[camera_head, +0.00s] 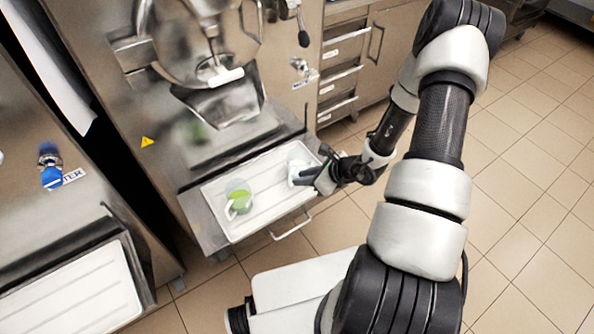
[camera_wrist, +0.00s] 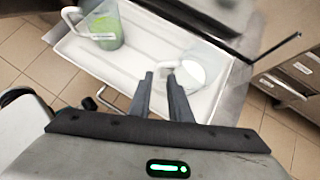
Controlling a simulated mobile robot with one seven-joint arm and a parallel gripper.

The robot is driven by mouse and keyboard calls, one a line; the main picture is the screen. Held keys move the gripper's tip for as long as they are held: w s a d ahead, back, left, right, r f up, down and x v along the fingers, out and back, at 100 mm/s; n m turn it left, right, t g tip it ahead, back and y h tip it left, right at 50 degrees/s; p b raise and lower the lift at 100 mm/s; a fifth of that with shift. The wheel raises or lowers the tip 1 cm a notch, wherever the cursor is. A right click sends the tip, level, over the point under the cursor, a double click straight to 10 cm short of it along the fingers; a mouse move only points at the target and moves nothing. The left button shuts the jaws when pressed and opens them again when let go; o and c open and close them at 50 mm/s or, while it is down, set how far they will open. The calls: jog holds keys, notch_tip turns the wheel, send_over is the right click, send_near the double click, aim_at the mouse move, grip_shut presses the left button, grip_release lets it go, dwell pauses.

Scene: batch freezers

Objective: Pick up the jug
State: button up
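A clear jug with green contents (camera_head: 238,198) stands on the white tray (camera_head: 262,222), its handle toward the lower left. It also shows at the upper left of the wrist view (camera_wrist: 107,28). A second, whitish jug (camera_head: 298,160) stands near the tray's right end; in the wrist view (camera_wrist: 203,66) its handle points left. My gripper (camera_head: 308,176) is beside this whitish jug. In the wrist view my gripper (camera_wrist: 160,76) has its two fingers apart, with the tips close to the whitish jug's handle. I cannot tell whether they touch it.
The tray sits on a pull-out shelf below a steel batch freezer (camera_head: 215,105). A wire handle (camera_head: 290,225) juts from the front. Another white tray (camera_head: 75,295) is at the lower left. Drawers (camera_head: 340,82) stand to the right. Tiled floor is free at right.

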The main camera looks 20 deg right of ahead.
jog(key=x, duration=0.6)
jog(key=shift+b, duration=0.35)
jog(key=b+x, duration=0.1)
jog(key=x, duration=0.4)
jog(key=shift+s+f, duration=0.1)
jog(key=shift+s, duration=0.05)
grip_shut()
